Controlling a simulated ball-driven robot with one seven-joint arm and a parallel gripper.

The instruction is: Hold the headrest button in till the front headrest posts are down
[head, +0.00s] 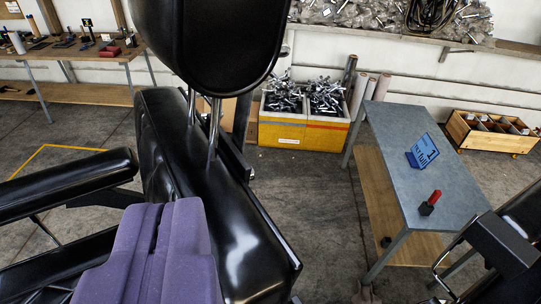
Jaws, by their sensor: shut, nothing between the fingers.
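The black padded headrest (215,45) fills the top middle of the head view, cut off by the upper edge. Two chrome posts, a nearer one (213,130) and a farther one (191,106), show between it and the top of the black chair backrest (240,225). A clear length of both posts is exposed, and the headrest stands apart from the backrest. I cannot make out the headrest button.
A grey table (395,150) with a blue sign (423,151) stands right; a yellow bin (300,130) stands behind. Black chair parts (500,245) fill the lower right.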

